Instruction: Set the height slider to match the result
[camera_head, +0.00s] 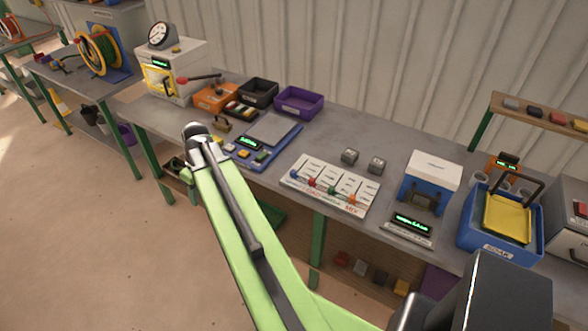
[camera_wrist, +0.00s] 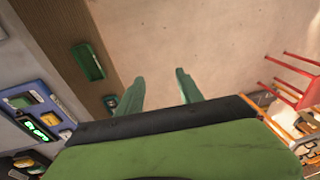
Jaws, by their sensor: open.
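A white slider board (camera_head: 331,184) lies on the bench, with a row of coloured knobs, blue, red, green and orange, along its front edge. Its printing is too small to tell which slider is height. A small grey device with a green lit display (camera_head: 412,222) stands right of the board; its reading is not legible. My gripper (camera_wrist: 158,88) is open and empty in the wrist view, its two green fingers apart over the floor beyond the bench edge. In the head view, my green arm reaches up left in front of the bench, and the fingers cannot be made out.
A blue scale (camera_head: 270,140) with another green display lies left of the board. Two grey cubes (camera_head: 349,156) sit behind the board. A blue-and-white press (camera_head: 428,180) and a blue bin (camera_head: 469,226) stand right. A red stool (camera_wrist: 296,85) shows in the wrist view.

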